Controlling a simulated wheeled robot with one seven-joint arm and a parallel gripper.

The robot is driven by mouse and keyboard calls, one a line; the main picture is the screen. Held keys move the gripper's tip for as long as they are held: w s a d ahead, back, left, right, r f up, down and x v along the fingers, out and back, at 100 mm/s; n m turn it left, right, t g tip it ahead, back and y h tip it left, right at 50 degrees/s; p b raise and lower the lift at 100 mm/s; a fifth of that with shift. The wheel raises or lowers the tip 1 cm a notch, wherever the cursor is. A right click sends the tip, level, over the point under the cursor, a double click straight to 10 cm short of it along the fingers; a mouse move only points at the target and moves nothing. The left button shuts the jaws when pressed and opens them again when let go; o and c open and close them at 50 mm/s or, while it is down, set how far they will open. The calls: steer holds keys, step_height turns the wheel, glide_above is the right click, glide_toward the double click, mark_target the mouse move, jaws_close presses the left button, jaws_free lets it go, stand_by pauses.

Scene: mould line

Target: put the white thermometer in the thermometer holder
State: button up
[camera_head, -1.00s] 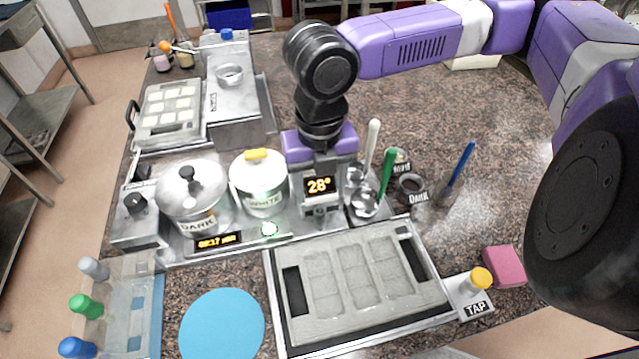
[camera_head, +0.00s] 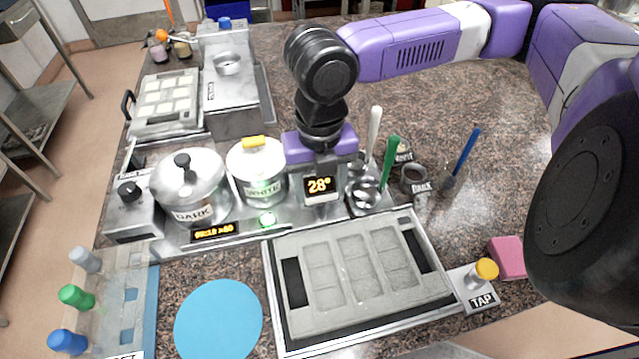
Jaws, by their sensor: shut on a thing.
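My gripper (camera_head: 321,165) points down behind the mould tray, just right of the white pot (camera_head: 257,180). It is shut on the white thermometer (camera_head: 320,198), a pale block with a lit display reading 28°. The jaws and the lower part of the thermometer are mostly hidden, so I cannot tell whether it touches anything below. I cannot clearly make out the thermometer holder; the thermometer and my gripper cover the spot on the steel base there.
Left of my gripper stands the dark pot (camera_head: 190,190). Close on the right are ladles with a white handle (camera_head: 374,130) and a green handle (camera_head: 390,160), and a dark cup (camera_head: 414,180). The mould tray (camera_head: 280,335) lies in front.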

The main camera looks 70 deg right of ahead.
steer(key=o, duration=1.9)
steer(key=shift+c, duration=0.2)
steer(key=shift+r, duration=0.1)
steer(key=shift+r+p, duration=3.25)
steer(key=shift+r, duration=0.25)
